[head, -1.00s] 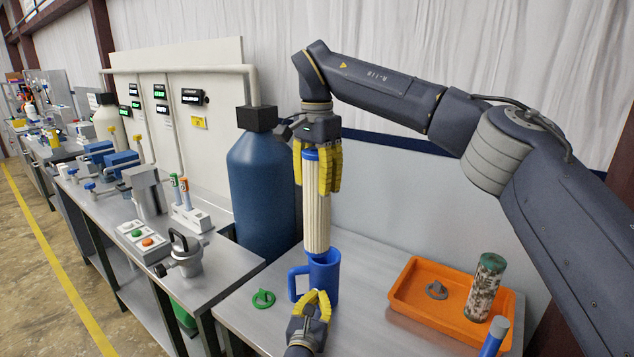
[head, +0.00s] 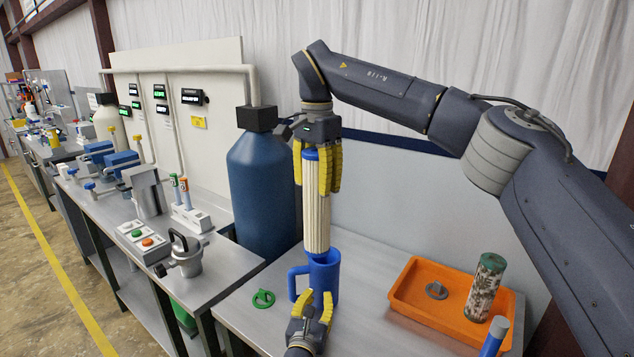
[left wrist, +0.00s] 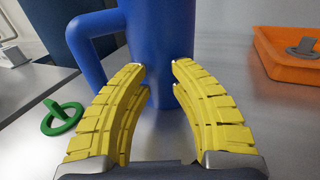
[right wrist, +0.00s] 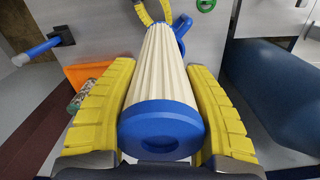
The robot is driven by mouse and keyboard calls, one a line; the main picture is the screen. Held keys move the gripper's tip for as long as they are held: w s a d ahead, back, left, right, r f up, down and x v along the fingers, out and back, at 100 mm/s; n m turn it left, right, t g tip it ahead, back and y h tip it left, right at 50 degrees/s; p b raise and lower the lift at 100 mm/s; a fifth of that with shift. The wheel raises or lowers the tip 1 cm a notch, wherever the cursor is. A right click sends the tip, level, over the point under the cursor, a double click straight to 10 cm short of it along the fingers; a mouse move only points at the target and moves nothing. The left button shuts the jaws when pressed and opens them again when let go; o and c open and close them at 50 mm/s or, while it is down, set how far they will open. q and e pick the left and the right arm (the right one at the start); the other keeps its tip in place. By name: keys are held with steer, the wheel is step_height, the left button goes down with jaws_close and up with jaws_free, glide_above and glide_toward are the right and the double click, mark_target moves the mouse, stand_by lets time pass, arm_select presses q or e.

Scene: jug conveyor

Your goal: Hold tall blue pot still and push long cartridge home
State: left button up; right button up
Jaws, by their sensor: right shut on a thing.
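The long cartridge (head: 317,218) is cream and pleated with blue end caps. It stands upright with its lower end at the mouth of the tall blue pot (head: 326,276); how far it goes in is hidden. My right gripper (head: 327,190) is shut on its upper part, with a yellow finger on each side of the cartridge (right wrist: 160,75) in the right wrist view. The pot stands on the bench with its handle to the left. My left gripper (head: 318,297) is open in front of the pot, fingers apart, fingertips close to the pot's wall (left wrist: 160,45); contact is unclear.
A green ring-shaped part (head: 263,299) lies left of the pot. An orange tray (head: 408,304) at right holds a grey part (head: 436,290) and a patterned cylinder (head: 485,284). A large blue tank (head: 262,185) stands behind left. Bare bench (head: 365,325) lies between pot and tray.

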arm_select(q)
steer(key=v, duration=1.1)
steer(key=shift+s, duration=0.35)
